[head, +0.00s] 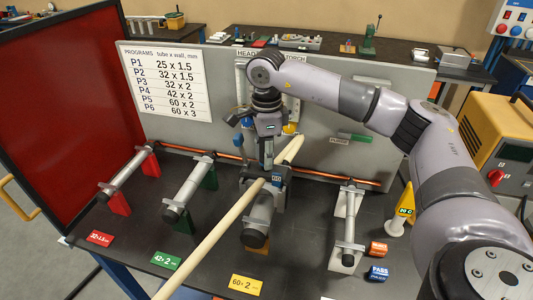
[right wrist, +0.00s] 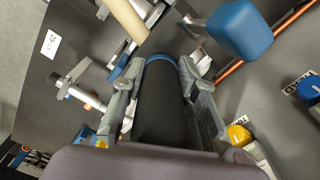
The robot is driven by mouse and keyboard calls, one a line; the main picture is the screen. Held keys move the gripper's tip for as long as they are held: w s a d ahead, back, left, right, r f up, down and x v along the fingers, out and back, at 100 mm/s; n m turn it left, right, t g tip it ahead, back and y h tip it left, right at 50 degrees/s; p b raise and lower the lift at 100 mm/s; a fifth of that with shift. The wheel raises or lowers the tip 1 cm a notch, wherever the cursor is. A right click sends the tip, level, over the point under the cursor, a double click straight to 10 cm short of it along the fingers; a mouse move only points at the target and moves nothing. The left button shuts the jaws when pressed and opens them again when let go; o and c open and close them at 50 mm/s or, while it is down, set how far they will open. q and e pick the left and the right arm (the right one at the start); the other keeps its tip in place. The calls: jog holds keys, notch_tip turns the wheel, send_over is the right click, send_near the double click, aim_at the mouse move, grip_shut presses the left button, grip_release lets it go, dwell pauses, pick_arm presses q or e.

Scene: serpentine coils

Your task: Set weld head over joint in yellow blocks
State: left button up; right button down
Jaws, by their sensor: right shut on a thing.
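The weld head (head: 279,181), dark with a "60" label, is at the middle tube (head: 259,215), whose near end rests on a yellow block (head: 256,246). I cannot tell whether its jaws are around the tube or just above it; the joint is hidden. My right gripper (head: 267,158) is above it, shut on its handle. In the right wrist view the fingers (right wrist: 160,80) flank the black handle (right wrist: 160,110) with a blue ring at its far end. My left gripper is not in view.
A cream pole-like length (head: 215,243) crosses diagonally in front of the tube. Other tubes lie on red (head: 119,203), green (head: 183,220) and white (head: 343,258) blocks. A copper pipe (head: 230,166) runs behind. A yellow cone (head: 404,208) and upright board (head: 330,110) stand nearby.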

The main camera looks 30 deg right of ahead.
aim_at(267, 174)
jog(key=shift+f, duration=0.2)
jog(key=shift+f+b, duration=2.35)
jog(key=shift+f, duration=0.35)
dwell(1.6)
jog(key=c, duration=1.2)
grip_release()
jog(key=shift+s, duration=0.1)
jog(key=shift+f, duration=0.1)
jog(key=shift+s+f, duration=0.1)
jog(key=shift+f, duration=0.05)
notch_tip(267, 174, up, 12)
jog(key=shift+r, duration=0.2)
